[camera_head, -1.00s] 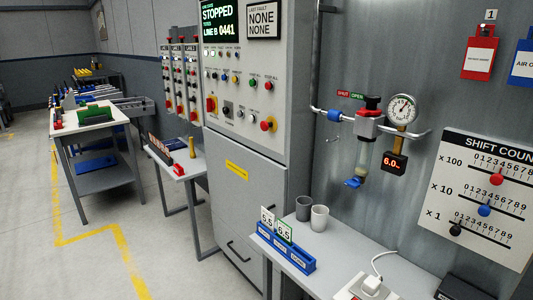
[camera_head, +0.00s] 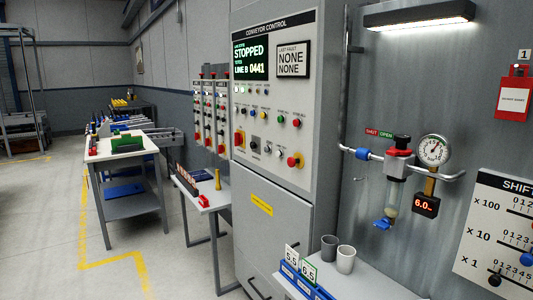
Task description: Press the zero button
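The grey conveyor control cabinet (camera_head: 272,190) stands in the middle of the view. Its screen (camera_head: 250,58) reads STOPPED and LINE B 0441. To the right, a round gauge (camera_head: 433,150) sits on a pipe above a small black box (camera_head: 425,205) showing 6.0 in red. I cannot make out which button is the zero button; small labels are too fine to read. Neither of my grippers is in view.
A grey bench (camera_head: 372,284) at the lower right holds two cups (camera_head: 345,259) and a blue card rack (camera_head: 301,287). A small table (camera_head: 205,190) stands left of the cabinet, a workbench (camera_head: 120,155) farther left. The floor (camera_head: 50,240) at the left is open, with yellow lines.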

